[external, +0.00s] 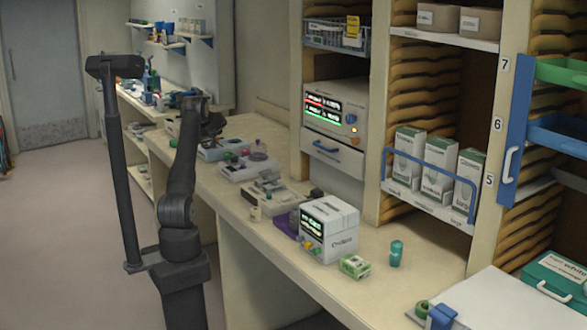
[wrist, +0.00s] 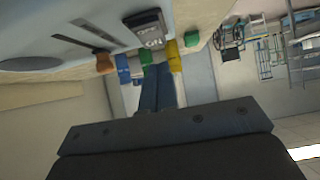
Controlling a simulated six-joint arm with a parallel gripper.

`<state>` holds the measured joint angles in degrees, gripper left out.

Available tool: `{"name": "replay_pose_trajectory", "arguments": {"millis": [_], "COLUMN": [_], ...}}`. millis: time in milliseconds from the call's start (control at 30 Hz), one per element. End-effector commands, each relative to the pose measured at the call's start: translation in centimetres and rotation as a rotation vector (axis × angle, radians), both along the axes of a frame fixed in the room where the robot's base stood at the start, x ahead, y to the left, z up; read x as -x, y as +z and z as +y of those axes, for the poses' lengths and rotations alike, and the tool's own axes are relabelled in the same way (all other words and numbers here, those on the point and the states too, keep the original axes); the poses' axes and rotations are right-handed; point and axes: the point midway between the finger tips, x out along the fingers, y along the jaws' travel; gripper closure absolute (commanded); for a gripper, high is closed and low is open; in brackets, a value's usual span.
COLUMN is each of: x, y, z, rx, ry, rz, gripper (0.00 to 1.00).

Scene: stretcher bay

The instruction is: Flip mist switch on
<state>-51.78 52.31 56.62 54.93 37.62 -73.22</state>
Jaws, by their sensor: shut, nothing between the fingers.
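I cannot pick out a mist switch by label in either view. In the wrist view, a pale panel (wrist: 60,18) with dark slots and a small dark display unit (wrist: 148,28) fills the upper left. A row of coloured pieces, orange (wrist: 104,63), blue, green and yellow (wrist: 174,56), lies along its edge. My gripper (wrist: 157,72) is shut and empty, its fingertips close to these pieces; contact cannot be told.
A white box-shaped device (external: 328,228) with coloured knobs, a green-white carton (external: 355,266) and a teal cup (external: 396,253) stand nearer on the bench. A display unit (external: 335,110) sits in the shelving above a drawer (external: 333,152). The floor at left (external: 60,230) is clear.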

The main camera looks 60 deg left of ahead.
Motion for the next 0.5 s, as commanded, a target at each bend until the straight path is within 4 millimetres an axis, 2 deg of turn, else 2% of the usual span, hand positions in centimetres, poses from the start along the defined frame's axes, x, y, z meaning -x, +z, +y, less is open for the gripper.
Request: {"name": "replay_pose_trajectory", "arguments": {"millis": [200,500], "x": [0.0,0.0], "y": [-1.7,-1.9], "z": [0.3,0.3], "rx": [0.0,0.0], "ry": [0.001,0.001], "rz": [0.001,-0.001], "gripper": [1.0,1.0]}}
